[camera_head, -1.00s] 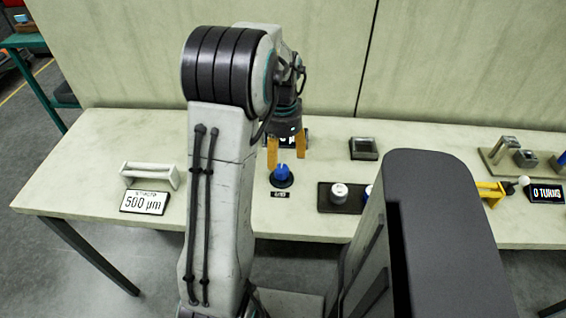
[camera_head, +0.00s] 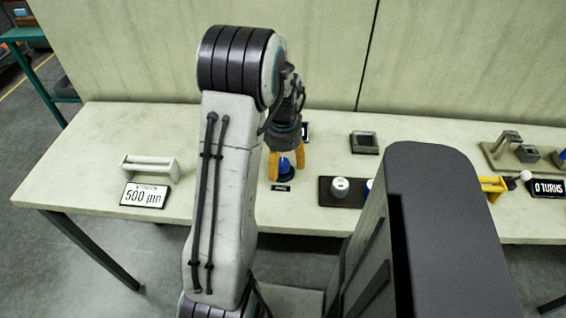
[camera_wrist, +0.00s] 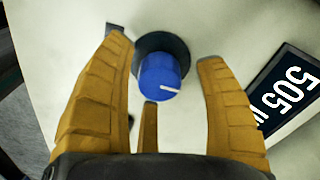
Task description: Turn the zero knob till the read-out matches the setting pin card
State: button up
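The blue zero knob (camera_wrist: 160,76) with a white pointer line sits on a dark round base in the wrist view. My gripper (camera_head: 286,168) is lowered over it in the head view, its orange fingers on either side. In the wrist view the fingers (camera_wrist: 165,70) are spread around the knob with gaps between, so they look open. The read-out (camera_wrist: 288,92) at the right of the wrist view shows 505 and part of a unit, seen tilted. The setting pin card (camera_head: 144,196) on the left of the bench reads 500 µm.
A white roller holder (camera_head: 150,167) stands behind the card. A dark tray (camera_head: 328,199) with a white spool is right of the knob. A square dark dish (camera_head: 364,143) lies behind it. A "0 TURNS" display (camera_head: 548,188) stands far right.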

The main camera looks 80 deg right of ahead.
aim_at(283, 162)
jog(key=c, duration=1.2)
jog(key=shift+o, duration=0.2)
jog(key=shift+n, duration=2.2)
jog(key=o, duration=1.2)
jog(key=shift+r, duration=0.15)
notch_tip(283, 162, up, 12)
